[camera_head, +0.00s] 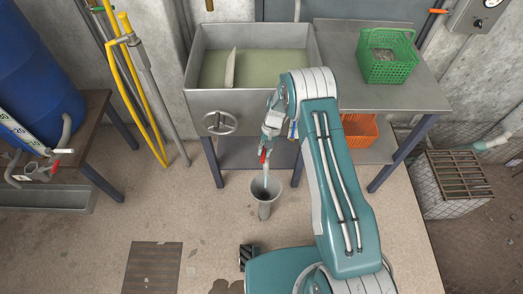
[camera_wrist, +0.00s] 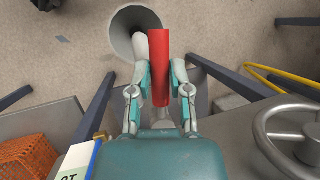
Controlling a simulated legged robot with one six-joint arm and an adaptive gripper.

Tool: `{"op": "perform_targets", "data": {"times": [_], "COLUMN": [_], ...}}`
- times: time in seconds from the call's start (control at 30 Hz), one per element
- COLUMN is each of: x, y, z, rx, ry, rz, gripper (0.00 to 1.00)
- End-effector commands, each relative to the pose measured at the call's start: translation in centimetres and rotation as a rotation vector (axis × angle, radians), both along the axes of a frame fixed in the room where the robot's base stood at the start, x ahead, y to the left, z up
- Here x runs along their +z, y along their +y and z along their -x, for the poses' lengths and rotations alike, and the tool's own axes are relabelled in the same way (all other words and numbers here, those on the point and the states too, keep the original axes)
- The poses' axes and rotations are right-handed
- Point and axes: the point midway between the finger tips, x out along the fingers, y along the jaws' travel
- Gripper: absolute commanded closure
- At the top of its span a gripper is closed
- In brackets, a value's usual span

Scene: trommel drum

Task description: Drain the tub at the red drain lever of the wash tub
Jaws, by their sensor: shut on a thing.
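The wash tub (camera_head: 211,98) is a grey metal sink holding murky greenish water, with a pale object standing up in it. The red drain lever (camera_wrist: 159,72) lies between my gripper's fingers in the wrist view; it shows as a small red spot in the head view (camera_head: 263,157). My gripper (camera_wrist: 160,80) is shut on the lever, in front of the tub's lower front. A grey funnel-shaped drain (camera_head: 265,190) stands on the floor below; its round mouth also shows in the wrist view (camera_wrist: 124,36). A pale spout or stream shows above it; I cannot tell which.
A handwheel (camera_head: 220,123) sits on the tub's front, left of my gripper. A green basket (camera_head: 386,56) stands on the right counter, and an orange crate (camera_head: 359,131) on the shelf below. Table legs flank the space.

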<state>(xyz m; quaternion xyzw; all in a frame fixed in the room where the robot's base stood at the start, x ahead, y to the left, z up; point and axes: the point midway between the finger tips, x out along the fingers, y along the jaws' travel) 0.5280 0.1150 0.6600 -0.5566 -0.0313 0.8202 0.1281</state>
Motion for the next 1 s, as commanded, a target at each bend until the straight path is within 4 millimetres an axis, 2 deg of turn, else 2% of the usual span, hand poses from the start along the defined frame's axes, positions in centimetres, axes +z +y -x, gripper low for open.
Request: {"op": "perform_targets", "data": {"times": [0.67,0.7,0.77,0.8,1.0], "x": [-0.09,-0.09,-0.08,-0.06,0.0], "y": [-0.58,-0.58,-0.56,-0.54,-0.45], "z": [-0.25,-0.25,-0.24,-0.21,-0.09], "rx": [0.065,0.065,0.066,0.066,0.066], "ry": [-0.011,-0.011,-0.01,-0.009,-0.006], "rz": [0.002,0.002,0.002,0.002,0.002], "gripper": [1.0,0.7,0.44,0.41,0.41]}}
